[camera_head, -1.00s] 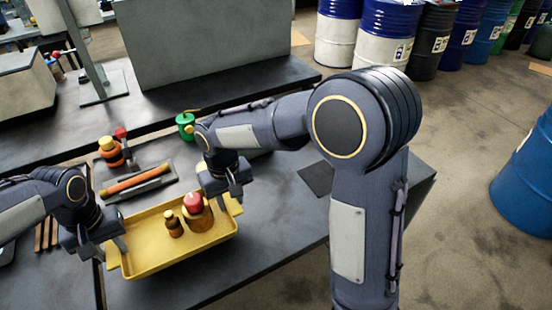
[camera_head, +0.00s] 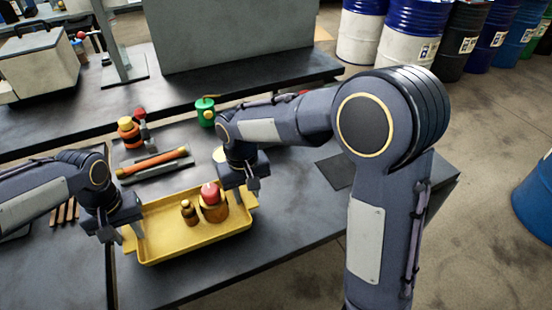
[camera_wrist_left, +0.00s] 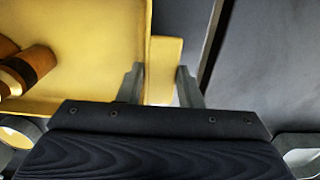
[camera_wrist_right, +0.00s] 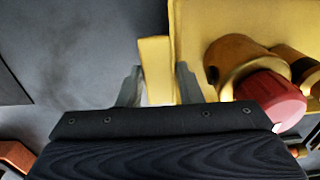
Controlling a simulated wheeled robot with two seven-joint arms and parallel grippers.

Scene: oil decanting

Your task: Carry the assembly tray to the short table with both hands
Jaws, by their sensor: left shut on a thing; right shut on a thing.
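The yellow assembly tray (camera_head: 165,238) is level over the near dark worktop; I cannot tell whether it touches it. In it, toward the right, stand a small amber bottle (camera_head: 188,212) and a larger amber jar with a red cap (camera_head: 211,205). My left gripper (camera_head: 118,236) is shut on the tray's left handle tab, which shows between its fingers in the left wrist view (camera_wrist_left: 161,80). My right gripper (camera_head: 246,192) is shut on the right handle tab, seen between its fingers in the right wrist view (camera_wrist_right: 157,80).
Behind the tray are an orange-and-black bottle (camera_head: 130,132), a grey holder with an orange tube (camera_head: 152,164) and a green can (camera_head: 205,111). A dark flat mat (camera_head: 336,171) lies to the right. Barrels (camera_head: 408,33) stand behind. Open floor (camera_head: 478,130) lies right of the worktop.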

